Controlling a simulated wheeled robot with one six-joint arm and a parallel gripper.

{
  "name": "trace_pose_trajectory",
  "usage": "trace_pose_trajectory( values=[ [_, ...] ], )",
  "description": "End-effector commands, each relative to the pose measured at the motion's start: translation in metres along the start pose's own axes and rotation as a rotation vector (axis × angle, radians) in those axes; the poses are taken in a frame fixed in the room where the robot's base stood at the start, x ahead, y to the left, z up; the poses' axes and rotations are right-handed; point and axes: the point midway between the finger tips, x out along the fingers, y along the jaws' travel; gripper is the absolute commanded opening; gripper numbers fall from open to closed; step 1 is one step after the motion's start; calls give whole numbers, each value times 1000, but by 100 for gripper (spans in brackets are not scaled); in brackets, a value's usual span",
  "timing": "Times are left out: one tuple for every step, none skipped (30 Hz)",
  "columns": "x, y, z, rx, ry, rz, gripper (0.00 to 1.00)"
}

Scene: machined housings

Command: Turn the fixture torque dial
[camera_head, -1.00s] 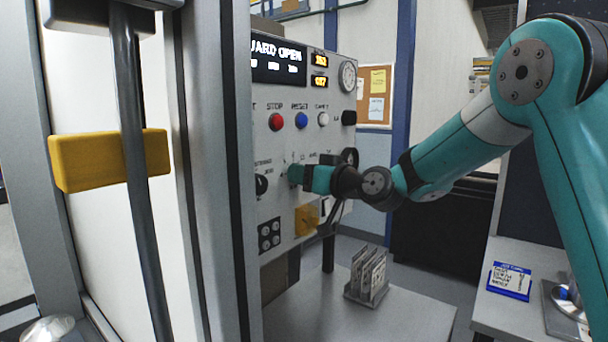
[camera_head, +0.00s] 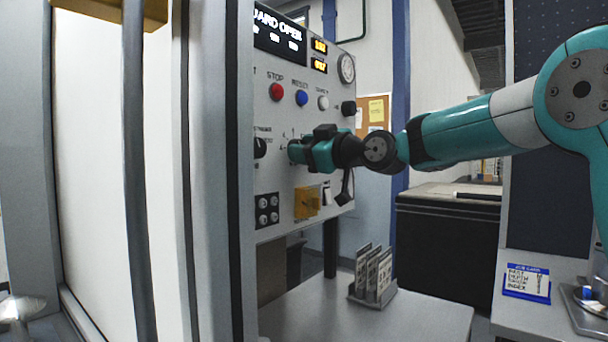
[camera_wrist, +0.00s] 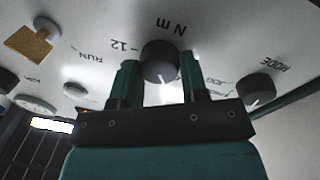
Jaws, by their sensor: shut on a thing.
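The torque dial (camera_wrist: 160,59) is a dark round knob with a white pointer line, marked "N m" and "12", in the wrist view. The two teal fingers of my gripper (camera_wrist: 158,75) stand on either side of it, shut on it. In the head view my gripper (camera_head: 296,152) reaches the panel from the right and hides the dial. The pointer line faces the gripper body in the wrist view.
The grey control panel (camera_head: 285,212) carries a red STOP button (camera_head: 277,91), a blue RESET button (camera_head: 302,97) and a yellow part (camera_head: 307,202). A MODE knob (camera_wrist: 257,88) sits close beside my gripper. A metal guard post (camera_head: 215,200) stands at left.

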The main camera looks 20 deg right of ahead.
Motion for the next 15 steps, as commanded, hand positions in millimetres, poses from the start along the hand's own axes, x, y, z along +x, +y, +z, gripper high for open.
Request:
trace_pose_trajectory(
  values=[
    [0,-2,6,-28,3,1,17],
    [0,-2,5,-45,5,1,17],
    [0,-2,5,-64,5,0,17],
    [0,-2,5,-78,6,0,17],
    [0,-2,4,-91,7,0,17],
    [0,-2,4,-106,8,0,17],
    [0,-1,4,-116,9,-1,17],
    [0,-1,3,-125,10,-1,17],
    [0,-1,3,-135,10,-1,17],
    [0,-1,3,-142,10,-2,17],
    [0,-1,2,-148,10,-2,17],
    [0,-1,2,-154,11,-2,17],
    [0,0,2,-157,11,-2,17],
    [0,0,2,-160,11,-2,17],
    [0,0,1,-163,12,-2,17]
  ],
)
